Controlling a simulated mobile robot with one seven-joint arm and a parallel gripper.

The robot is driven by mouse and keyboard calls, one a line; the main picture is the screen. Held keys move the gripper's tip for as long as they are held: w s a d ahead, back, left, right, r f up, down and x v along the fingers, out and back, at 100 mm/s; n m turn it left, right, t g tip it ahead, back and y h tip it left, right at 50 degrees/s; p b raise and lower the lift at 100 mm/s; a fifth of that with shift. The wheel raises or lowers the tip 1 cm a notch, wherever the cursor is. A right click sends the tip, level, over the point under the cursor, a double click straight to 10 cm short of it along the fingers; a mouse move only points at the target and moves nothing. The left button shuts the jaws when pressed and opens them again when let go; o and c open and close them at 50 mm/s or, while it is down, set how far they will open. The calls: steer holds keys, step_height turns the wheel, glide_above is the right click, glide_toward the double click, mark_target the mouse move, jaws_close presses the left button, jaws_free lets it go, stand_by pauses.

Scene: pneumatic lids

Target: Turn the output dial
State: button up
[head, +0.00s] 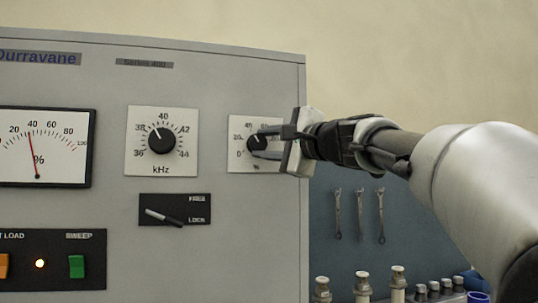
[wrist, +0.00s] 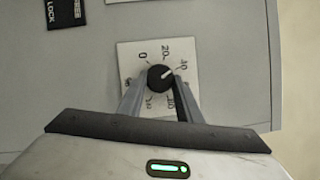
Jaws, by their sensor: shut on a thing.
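The output dial (head: 257,141) is a round black knob on a white square plate marked in percent, at the right of the grey panel. It also shows in the wrist view (wrist: 160,77), with its white pointer line aimed up and right, toward 40. My gripper (head: 262,143) reaches in from the right with its two fingers on either side of the knob. In the wrist view my gripper (wrist: 160,86) is shut on the knob. The fingers and palm hide part of the scale.
A kHz dial (head: 161,140) sits left of the output dial, above a black lock switch (head: 174,210). A needle meter (head: 42,147) and an orange and green switch strip (head: 52,259) are further left. Wrenches (head: 359,214) hang on a blue board at the right, above several fittings.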

steer(key=shift+f+m+t+b, duration=0.15)
steer(key=shift+m+t+b, duration=0.25)
steer(key=shift+m+b, duration=0.5)
steer(key=shift+m, duration=0.3)
steer(key=o, duration=1)
steer(key=shift+o, duration=0.2)
steer(key=b+v, duration=0.1)
steer(key=v, duration=1.6)
steer(key=shift+d+f, duration=0.15)
steer(key=shift+s, duration=0.1)
